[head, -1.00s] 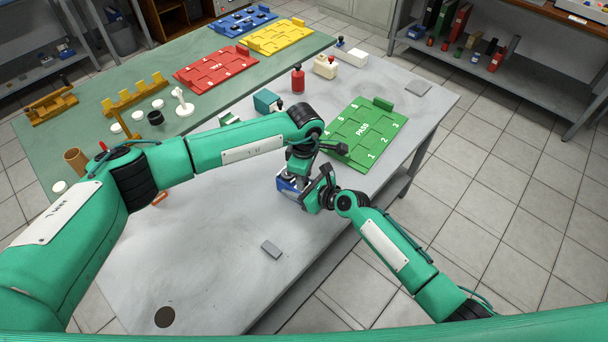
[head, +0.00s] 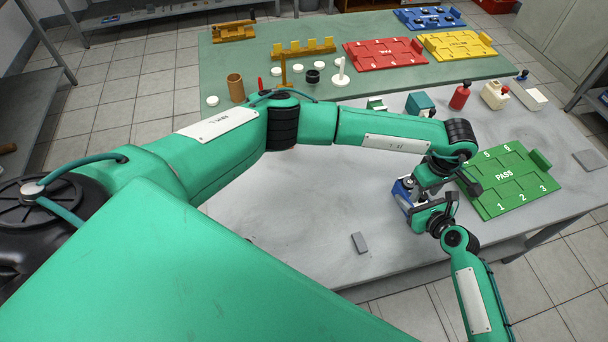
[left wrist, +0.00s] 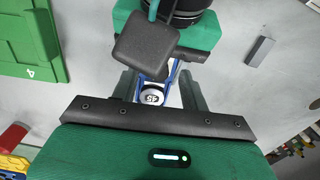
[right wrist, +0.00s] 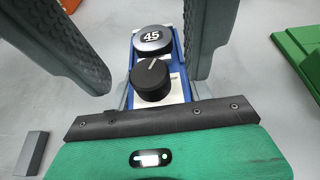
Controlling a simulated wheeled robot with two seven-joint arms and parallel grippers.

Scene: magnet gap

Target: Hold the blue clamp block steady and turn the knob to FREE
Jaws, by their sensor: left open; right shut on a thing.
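The blue clamp block (head: 401,193) is on the grey table and partly hidden by my grippers in the head view. In the right wrist view the blue block (right wrist: 166,100) carries a round cap marked 45 (right wrist: 151,39) and a black knob (right wrist: 152,80) with a white pointer line. My right gripper (right wrist: 158,84) is shut on the block. My left gripper (left wrist: 157,82) is open, its fingers on either side of the 45 cap (left wrist: 152,96) without visible contact. I cannot read a FREE mark.
A green PASS tray (head: 510,180) lies right of the grippers. A small grey block (head: 359,242) lies on the near table, with bare surface around it. Red (head: 385,54) and yellow (head: 457,46) trays are farther back.

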